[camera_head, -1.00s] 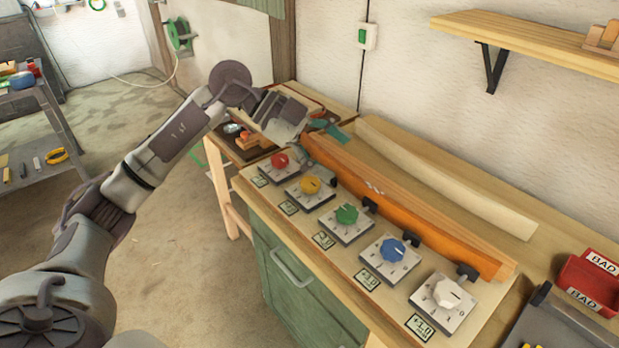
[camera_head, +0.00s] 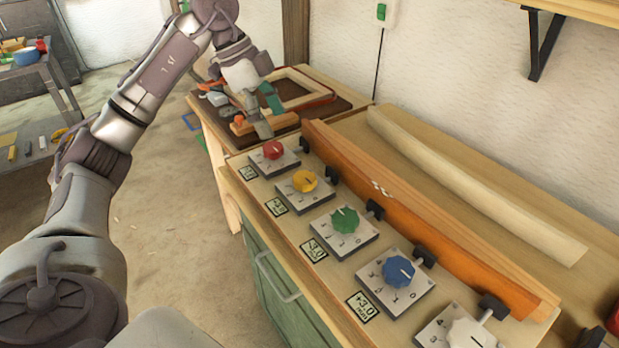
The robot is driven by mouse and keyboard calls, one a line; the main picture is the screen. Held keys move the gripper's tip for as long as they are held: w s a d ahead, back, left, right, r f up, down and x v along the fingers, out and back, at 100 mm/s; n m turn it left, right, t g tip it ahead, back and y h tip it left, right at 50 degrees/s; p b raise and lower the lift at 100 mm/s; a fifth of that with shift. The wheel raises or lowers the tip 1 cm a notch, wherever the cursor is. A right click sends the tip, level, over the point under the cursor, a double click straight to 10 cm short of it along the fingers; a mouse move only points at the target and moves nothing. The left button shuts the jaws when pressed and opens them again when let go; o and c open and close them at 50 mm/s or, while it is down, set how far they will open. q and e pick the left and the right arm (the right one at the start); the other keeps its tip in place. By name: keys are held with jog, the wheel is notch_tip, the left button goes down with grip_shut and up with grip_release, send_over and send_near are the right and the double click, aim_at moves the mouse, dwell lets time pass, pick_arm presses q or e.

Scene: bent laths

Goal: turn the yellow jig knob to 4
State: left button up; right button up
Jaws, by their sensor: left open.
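The yellow jig knob (camera_head: 304,181) sits on a square grey dial plate, second in a row of knobs along the bench front. A dark pointer line shows on it, but the numbers around it are too small to read. A small display (camera_head: 277,206) lies on the near side of its plate, its figure not clear. My left gripper (camera_head: 267,113) is open and empty, fingers pointing down, beyond the red knob and up and left of the yellow one. It touches no knob. My right gripper is not in view.
The red knob (camera_head: 273,149), green knob (camera_head: 345,219), blue knob (camera_head: 398,270) and white knob (camera_head: 470,333) share the row. An orange lath form (camera_head: 400,205) with black clamps runs behind them. A pale bent lath (camera_head: 470,180) lies farther back. A cluttered side table (camera_head: 335,97) is under my gripper.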

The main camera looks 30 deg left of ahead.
aim_at(304, 177)
pick_arm(q)
jog(key=x, duration=1)
jog(key=b+x, duration=0.1)
jog(key=x, duration=0.4)
jog(key=shift+w+a+f, duration=0.25)
jog(key=shift+w, duration=0.2)
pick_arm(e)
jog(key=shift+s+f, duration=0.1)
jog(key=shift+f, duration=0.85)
